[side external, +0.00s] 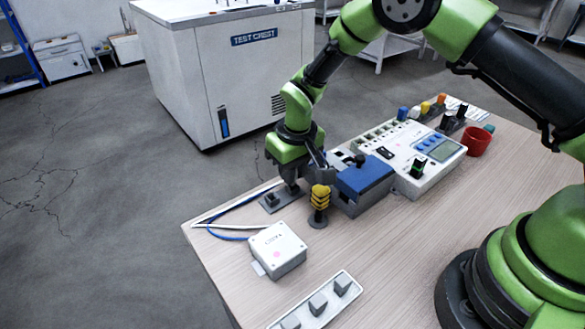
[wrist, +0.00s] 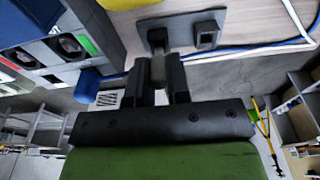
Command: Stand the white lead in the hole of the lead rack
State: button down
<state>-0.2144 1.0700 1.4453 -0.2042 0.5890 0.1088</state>
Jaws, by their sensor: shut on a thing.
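My gripper (side external: 291,187) points down at the table's far left edge, low over a dark grey plate, which I take to be the lead rack (side external: 270,204). In the wrist view the rack (wrist: 183,20) carries two dark upright blocks; the right block (wrist: 206,36) shows an opening. My gripper (wrist: 160,75) is shut on a small greyish piece (wrist: 158,70), apparently the end of the white lead. That piece lines up with the left block (wrist: 157,38); whether it is inside is hidden. The white lead (wrist: 262,51) runs off to the right.
A blue lead (wrist: 270,44) runs beside the white one. A yellow-topped post (side external: 319,199) and a blue-lidded grey box (side external: 363,180) stand close right of my gripper. A white box (side external: 278,251) is nearer the camera. Bare table lies front right.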

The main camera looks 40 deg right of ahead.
jog(key=shift+f, duration=0.7)
dwell(1.8)
jog(key=c, duration=0.8)
grip_release()
jog(key=shift+c, duration=0.2)
jog(key=shift+r, duration=3.5)
